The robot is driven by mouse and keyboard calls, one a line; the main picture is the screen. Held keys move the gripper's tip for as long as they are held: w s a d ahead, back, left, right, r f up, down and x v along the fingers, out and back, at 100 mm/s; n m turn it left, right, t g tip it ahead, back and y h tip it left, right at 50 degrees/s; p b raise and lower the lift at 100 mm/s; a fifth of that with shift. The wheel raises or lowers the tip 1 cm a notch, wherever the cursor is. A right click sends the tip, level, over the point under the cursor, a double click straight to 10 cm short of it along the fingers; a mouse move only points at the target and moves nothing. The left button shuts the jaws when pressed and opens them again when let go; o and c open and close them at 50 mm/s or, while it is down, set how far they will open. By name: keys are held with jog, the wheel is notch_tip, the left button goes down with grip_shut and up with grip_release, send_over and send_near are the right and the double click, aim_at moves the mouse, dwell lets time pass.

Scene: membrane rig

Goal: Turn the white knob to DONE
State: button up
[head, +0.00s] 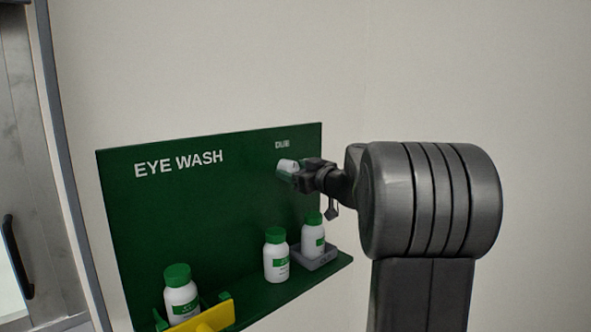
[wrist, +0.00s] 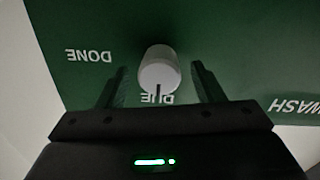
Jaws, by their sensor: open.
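The white knob (head: 286,165) sticks out from the green EYE WASH board (head: 200,207) near its upper right, below the DUE label. The wrist view is upside down and shows the knob (wrist: 158,64) from close by. A dark mark on the knob's face points at the DUE label (wrist: 158,99). The DONE label (wrist: 89,56) is left of the knob in the wrist view; I cannot see it in the head view. My gripper (wrist: 160,82) is open, with one finger on each side of the knob and gaps between. It also shows at the knob in the head view (head: 290,173).
A green shelf (head: 297,287) runs below the board. On it stand white bottles with green caps (head: 276,256), one on a grey block (head: 318,257). A yellow part (head: 205,318) sits at the front left. The wall to the right is bare.

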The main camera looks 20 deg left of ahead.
jog(key=c, duration=1)
jog(key=shift+o, duration=0.2)
jog(key=shift+f+m+b, duration=0.1)
jog(key=shift+m+b, duration=0.2)
jog(key=shift+b, duration=0.05)
jog(key=m+b, duration=0.2)
jog(key=shift+f+m+b, duration=0.1)
jog(key=shift+m+b, duration=0.2)
jog(key=shift+b, duration=0.05)
jog(key=m+b, duration=0.2)
jog(key=m, duration=0.8)
jog(key=shift+w+r+m+g, duration=0.1)
jog(key=shift+r+m+g, duration=0.15)
jog(key=shift+m+g, duration=0.05)
jog(key=shift+m+p, duration=0.3)
jog(key=shift+m, duration=1.6)
